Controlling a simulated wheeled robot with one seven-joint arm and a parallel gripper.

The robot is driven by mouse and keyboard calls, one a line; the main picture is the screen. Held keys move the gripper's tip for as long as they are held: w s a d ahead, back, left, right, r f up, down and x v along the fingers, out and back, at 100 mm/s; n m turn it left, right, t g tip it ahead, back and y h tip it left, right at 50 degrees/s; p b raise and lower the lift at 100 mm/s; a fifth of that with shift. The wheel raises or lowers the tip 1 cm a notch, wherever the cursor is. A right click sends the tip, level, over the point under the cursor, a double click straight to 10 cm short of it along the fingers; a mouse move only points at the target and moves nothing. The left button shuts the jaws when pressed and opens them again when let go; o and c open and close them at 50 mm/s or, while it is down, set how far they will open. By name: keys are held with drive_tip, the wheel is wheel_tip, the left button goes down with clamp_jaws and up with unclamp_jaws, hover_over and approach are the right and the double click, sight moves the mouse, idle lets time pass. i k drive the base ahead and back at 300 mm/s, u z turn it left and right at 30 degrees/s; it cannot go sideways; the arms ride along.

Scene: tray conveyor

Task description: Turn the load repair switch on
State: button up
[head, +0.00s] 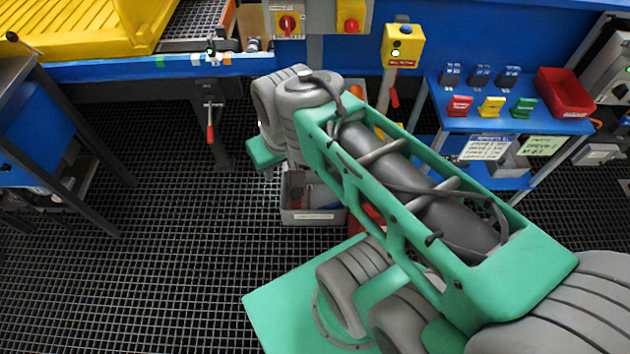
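No label I can read says load repair, so I cannot tell which control is that switch. A red rotary switch (288,25) on a yellow plate sits on a grey panel at the top centre. A second red control (351,25) on yellow is right of it, cut by the top edge. A yellow control box (403,47) on a post has a blue top, a dark round part, a pale round part and a red label too small to read. My arm reaches from lower right to the centre, below these controls. My gripper does not show.
A blue stand (455,120) at right carries coloured tags and a red bin (563,94). A yellow tray (85,30) is at upper left, above the blue frame. A red-handled lever (210,130) hangs below it.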

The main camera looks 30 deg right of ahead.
sight(287, 24)
drive_tip(key=z, duration=0.5)
drive_tip(key=k, duration=1.35)
drive_tip(key=u, duration=0.65)
drive_tip(key=i, duration=0.45)
